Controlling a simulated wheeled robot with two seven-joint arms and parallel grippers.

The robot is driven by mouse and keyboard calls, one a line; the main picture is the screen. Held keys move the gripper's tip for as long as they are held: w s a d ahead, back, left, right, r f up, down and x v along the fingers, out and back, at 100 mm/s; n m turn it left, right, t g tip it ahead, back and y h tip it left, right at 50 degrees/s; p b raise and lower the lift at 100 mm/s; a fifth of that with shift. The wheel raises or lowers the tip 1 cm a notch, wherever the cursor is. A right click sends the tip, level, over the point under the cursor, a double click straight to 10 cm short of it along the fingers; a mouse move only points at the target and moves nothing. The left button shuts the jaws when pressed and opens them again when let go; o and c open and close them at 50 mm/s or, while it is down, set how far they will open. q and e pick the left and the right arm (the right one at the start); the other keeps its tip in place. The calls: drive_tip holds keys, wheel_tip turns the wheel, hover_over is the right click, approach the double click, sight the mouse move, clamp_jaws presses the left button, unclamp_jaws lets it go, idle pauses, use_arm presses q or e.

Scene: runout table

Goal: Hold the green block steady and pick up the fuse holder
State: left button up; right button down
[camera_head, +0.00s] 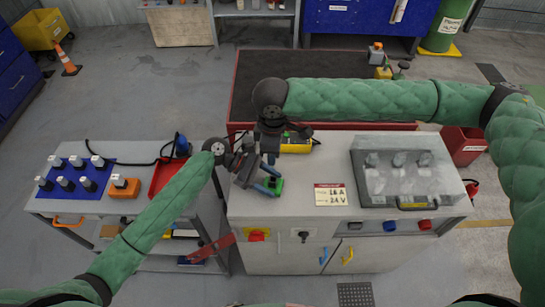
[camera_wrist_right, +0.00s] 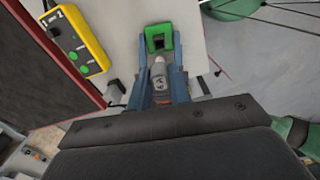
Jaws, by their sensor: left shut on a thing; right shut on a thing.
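The green block (camera_head: 276,184) sits on the grey cabinet top, near its left edge. My left gripper (camera_head: 264,189) reaches it from the left and is shut on it, with its blue fingers at the block's side. My right gripper (camera_head: 270,166) comes down from above, just behind the block. In the right wrist view, its blue fingers (camera_wrist_right: 161,82) are shut on the fuse holder (camera_wrist_right: 158,84), a pale, labelled cylinder. The green block (camera_wrist_right: 160,30) with its dark opening shows just beyond the fuse holder's tip. I cannot tell whether tip and block touch. The grippers hide the fuse holder in the head view.
A yellow control box (camera_head: 297,146) lies behind the block, close to my right gripper. A label card (camera_head: 331,195) and a clear-lidded case (camera_head: 405,172) occupy the cabinet's right side. A side bench with a blue mat (camera_head: 75,176) and red tray (camera_head: 166,178) stands left.

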use_arm(q)
drive_tip(key=o, duration=0.8)
drive_tip(key=shift+o, duration=0.2)
drive_tip(key=shift+a, duration=0.1)
drive_tip(key=v, duration=1.2)
drive_tip(key=shift+f, duration=0.1)
